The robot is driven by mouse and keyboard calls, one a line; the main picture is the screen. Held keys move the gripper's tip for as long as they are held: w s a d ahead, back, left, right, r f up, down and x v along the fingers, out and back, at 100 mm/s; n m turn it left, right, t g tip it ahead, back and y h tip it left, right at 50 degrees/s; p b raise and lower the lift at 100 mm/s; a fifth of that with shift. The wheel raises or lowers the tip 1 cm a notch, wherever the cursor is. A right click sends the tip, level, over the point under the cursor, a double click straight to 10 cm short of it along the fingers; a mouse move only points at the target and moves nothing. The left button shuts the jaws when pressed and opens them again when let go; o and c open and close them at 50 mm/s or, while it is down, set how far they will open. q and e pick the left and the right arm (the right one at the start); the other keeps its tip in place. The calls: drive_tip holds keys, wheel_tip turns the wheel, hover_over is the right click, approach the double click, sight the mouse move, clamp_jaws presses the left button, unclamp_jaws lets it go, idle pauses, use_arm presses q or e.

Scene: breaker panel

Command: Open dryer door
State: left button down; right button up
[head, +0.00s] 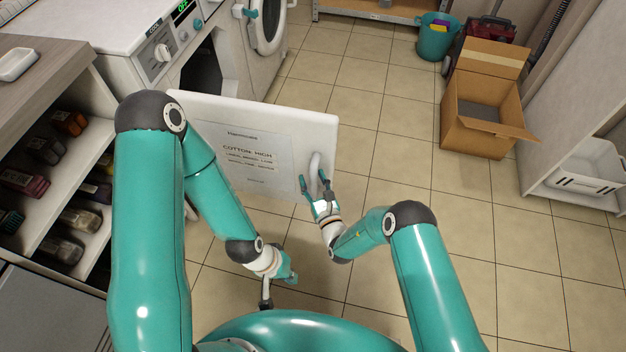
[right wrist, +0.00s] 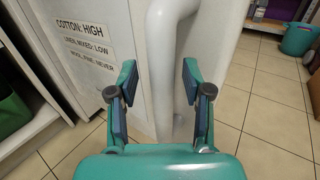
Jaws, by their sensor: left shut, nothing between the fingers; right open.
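The dryer door (head: 300,122) is a white panel with a printed label reading "COTTON: HIGH". It stands swung out from the dryer (head: 150,50), whose dark opening (head: 203,72) shows behind it. The white door handle (head: 314,165) is near the door's right edge; it also shows in the right wrist view (right wrist: 160,60). My right gripper (head: 318,190) is open at the handle. In the right wrist view its fingers (right wrist: 159,85) appear on either side of the handle, with gaps. My left gripper (head: 290,277) is shut and empty, low in front of the door.
A shelf unit (head: 60,180) with several small items stands at left. A front-loading washer (head: 268,22) is behind the dryer. A cardboard box (head: 485,130), a teal bucket (head: 436,40) and a white basket (head: 585,180) are at right. The tiled floor (head: 400,120) right of the door is clear.

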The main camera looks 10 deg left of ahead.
drive_tip(key=shift+s, duration=0.1)
drive_tip(key=v, duration=1.2)
drive_tip(key=shift+f, duration=0.15)
